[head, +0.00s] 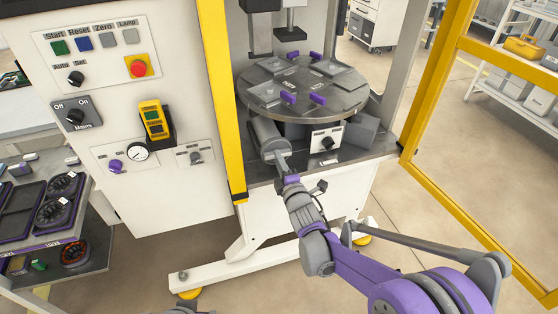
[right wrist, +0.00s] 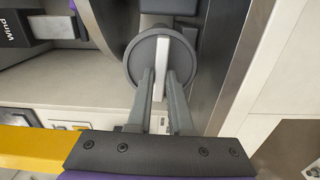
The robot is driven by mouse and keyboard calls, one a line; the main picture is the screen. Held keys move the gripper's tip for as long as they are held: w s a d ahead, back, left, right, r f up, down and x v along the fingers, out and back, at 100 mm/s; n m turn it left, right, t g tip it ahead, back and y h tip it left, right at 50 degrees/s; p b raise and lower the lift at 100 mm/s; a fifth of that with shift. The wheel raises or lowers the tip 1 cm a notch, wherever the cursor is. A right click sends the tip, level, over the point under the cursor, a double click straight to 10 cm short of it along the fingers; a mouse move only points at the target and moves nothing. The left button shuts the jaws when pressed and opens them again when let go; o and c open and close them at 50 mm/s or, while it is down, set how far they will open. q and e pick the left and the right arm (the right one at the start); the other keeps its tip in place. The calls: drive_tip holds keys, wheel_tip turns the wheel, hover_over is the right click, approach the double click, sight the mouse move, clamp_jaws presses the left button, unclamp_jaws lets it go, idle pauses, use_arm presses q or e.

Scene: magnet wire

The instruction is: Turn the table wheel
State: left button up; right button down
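The table wheel is a grey round disc on a short drum (head: 268,137) on the machine, below the front left of the round table. In the right wrist view its face (right wrist: 142,58) carries a pale straight bar (right wrist: 161,66). My right gripper (head: 283,162) is at the front of the wheel. In the right wrist view its two grey fingers (right wrist: 160,78) lie on either side of the bar, which fills the narrow gap between them.
The round table (head: 262,95) bears grey plates and purple clamps. A small panel with a black knob (head: 328,139) and a grey box (head: 361,133) stand right of the wheel. A yellow post (head: 223,100) rises to the left, and a yellow frame (head: 428,110) stands at right.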

drive_tip(key=shift+m, duration=0.4)
drive_tip(key=m+b, duration=0.1)
drive_tip(key=m, duration=0.2)
drive_tip(key=shift+m, duration=0.4)
drive_tip(key=m+b, duration=0.1)
drive_tip(key=m, duration=0.3)
drive_tip(key=shift+m+b, duration=0.3)
drive_tip(key=m+b, duration=0.1)
drive_tip(key=m, duration=0.3)
drive_tip(key=shift+d+r+b, duration=0.1)
drive_tip(key=shift+d+b, duration=0.05)
drive_tip(key=shift+b, duration=0.15)
drive_tip(key=shift+m+b, duration=0.65)
drive_tip(key=shift+m, duration=1.35)
drive_tip(key=shift+r, duration=0.1)
drive_tip(key=c, duration=0.8)
unclamp_jaws()
